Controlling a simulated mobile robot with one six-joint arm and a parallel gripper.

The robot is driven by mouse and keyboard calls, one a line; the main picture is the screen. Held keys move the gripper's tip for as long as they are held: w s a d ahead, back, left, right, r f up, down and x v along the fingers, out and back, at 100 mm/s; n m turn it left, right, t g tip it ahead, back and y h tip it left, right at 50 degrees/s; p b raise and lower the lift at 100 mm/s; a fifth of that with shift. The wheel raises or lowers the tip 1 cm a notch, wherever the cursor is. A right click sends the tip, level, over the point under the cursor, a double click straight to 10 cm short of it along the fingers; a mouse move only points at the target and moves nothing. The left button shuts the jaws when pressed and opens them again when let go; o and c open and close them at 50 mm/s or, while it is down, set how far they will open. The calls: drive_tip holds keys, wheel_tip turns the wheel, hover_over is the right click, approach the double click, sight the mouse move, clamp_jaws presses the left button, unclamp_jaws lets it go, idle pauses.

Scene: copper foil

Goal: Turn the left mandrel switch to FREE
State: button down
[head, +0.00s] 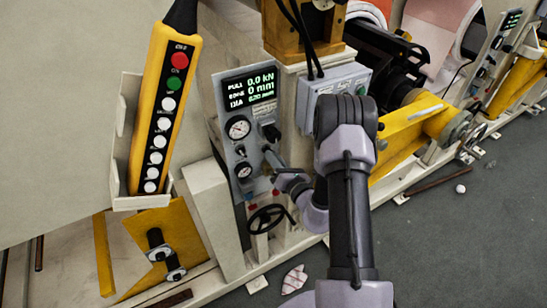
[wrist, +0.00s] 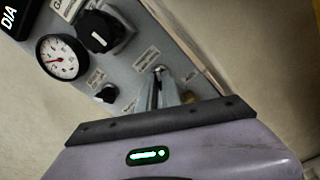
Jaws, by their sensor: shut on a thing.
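The grey control panel (head: 229,150) stands left of my arm in the head view, with a lit green readout (head: 250,85) at its top. My gripper (wrist: 166,92) reaches the right part of this panel and is shut on a small switch (wrist: 158,70), of which only a tip shows between the fingers. The switch's position and lettering cannot be read. In the head view my gripper (head: 273,163) is at the panel's lower right. A large black knob (wrist: 101,32) and a small black knob (wrist: 107,93) sit left of the fingers in the wrist view.
Two dial gauges (head: 239,128) are on the panel. A black handwheel (head: 270,219) is below my gripper. A yellow button pendant (head: 164,115) hangs at left, and a grey box (head: 335,82) with cables is above right. Grey floor (head: 440,240) is mostly open at right.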

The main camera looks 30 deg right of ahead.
drive_tip(key=c, duration=1.5)
unclamp_jaws()
drive_tip(key=shift+c, duration=0.2)
drive_tip(key=s, duration=1.7)
drive_tip(key=shift+s+d, duration=0.25)
drive_tip(key=shift+d, duration=0.05)
